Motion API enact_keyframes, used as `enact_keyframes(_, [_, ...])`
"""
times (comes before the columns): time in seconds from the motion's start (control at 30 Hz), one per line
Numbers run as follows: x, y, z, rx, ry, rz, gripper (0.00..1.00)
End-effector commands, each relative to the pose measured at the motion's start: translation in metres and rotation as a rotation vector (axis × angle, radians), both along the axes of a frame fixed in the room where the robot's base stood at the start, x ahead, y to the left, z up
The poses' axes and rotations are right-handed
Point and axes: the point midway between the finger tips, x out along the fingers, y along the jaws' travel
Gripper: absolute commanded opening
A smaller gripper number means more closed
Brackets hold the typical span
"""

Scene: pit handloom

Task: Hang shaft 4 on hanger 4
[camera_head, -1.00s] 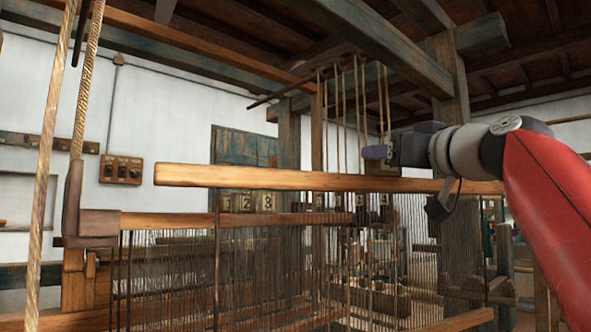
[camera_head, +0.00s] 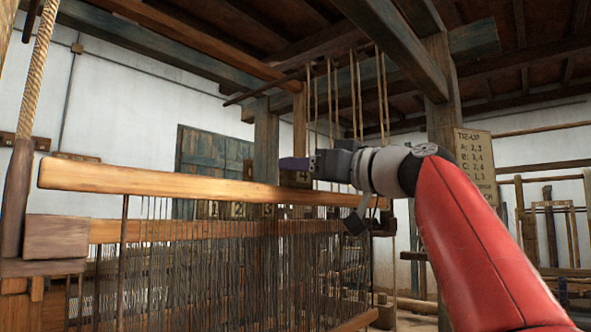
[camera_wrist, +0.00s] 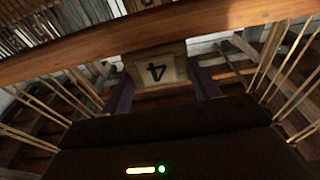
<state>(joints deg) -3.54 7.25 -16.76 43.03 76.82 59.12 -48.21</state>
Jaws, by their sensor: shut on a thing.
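Shaft 4 is a long pale-brown wooden bar (camera_head: 150,184) across the head view, with a small block marked 4 (camera_head: 302,182) above its middle right. My gripper (camera_head: 292,164) is shut on that block from the right. In the wrist view the 4 block (camera_wrist: 158,72) sits upside down between my two dark purple fingers (camera_wrist: 163,88), with the bar (camera_wrist: 95,48) beyond it. Several pairs of cords (camera_head: 357,90) hang from above, behind the gripper. Which one is hanger 4, and whether the shaft touches it, I cannot tell.
Blocks marked 1 (camera_head: 202,209), 2 (camera_head: 237,210) and 3 (camera_head: 268,210) show behind and below the bar. Dark heddles (camera_head: 200,270) fill the space below. A loom post (camera_head: 443,110) stands right of the cords. A tie-up card (camera_head: 474,160) is at right.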

Motion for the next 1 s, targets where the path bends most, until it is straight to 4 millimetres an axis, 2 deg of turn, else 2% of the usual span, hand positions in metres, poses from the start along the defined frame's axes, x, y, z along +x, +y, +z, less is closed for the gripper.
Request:
enact_keyframes(0.23, [-0.001, 0.0, -0.006, 0.003, -0.002, 0.001, 0.09])
enact_keyframes(0.7, [-0.001, 0.0, -0.042, 0.001, -0.001, 0.0, 0.09])
enact_keyframes(1.0, [-0.001, 0.0, -0.054, 0.001, -0.002, -0.001, 0.09])
